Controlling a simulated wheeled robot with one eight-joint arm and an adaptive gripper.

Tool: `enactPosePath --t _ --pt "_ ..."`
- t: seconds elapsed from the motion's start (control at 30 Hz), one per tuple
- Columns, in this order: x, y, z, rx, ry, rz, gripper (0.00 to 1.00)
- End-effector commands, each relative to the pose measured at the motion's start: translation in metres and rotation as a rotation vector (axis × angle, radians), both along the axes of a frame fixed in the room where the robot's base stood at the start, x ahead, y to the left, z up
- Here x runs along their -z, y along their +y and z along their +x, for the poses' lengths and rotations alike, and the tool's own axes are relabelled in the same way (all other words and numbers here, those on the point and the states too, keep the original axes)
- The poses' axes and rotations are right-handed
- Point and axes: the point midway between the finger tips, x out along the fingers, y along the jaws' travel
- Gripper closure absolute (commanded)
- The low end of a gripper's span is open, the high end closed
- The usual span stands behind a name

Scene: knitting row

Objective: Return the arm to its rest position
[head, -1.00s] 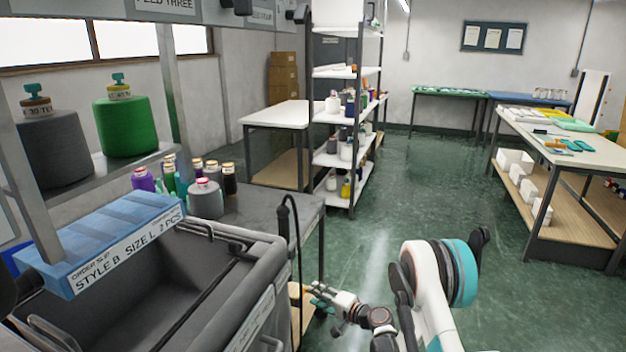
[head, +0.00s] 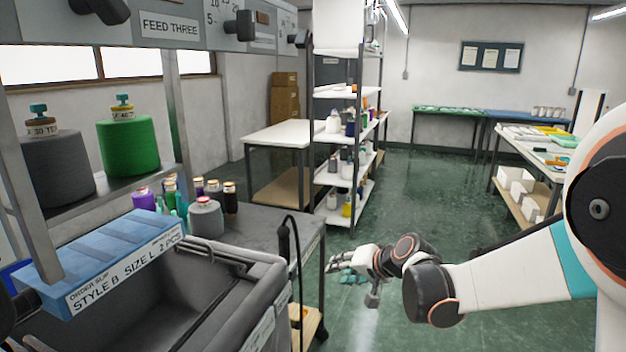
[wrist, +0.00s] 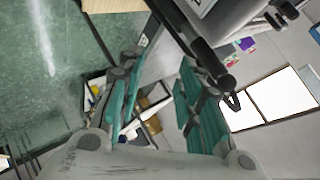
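My arm (head: 515,285) comes in from the right edge of the head view. It reaches left across the floor beside the machine, with the forearm roughly level. My gripper (head: 345,268) hangs low in the air, just right of the grey side table, and touches nothing that I can see. In the wrist view its teal fingers stand apart with only background between them, so my gripper (wrist: 160,85) is open and empty.
The knitting machine's grey bin (head: 150,320), a blue order tray (head: 110,262) and a side table (head: 265,240) with yarn cones stand left. A white shelf rack (head: 345,140) stands behind my gripper. A work table (head: 520,165) is far right. The green floor (head: 420,190) between is clear.

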Motion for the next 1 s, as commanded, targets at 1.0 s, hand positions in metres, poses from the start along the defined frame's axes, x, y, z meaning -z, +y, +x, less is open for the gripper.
enactPosePath --t 1.0 --pt "-0.059 -0.104 -0.289 -0.042 0.041 -0.614 0.67"
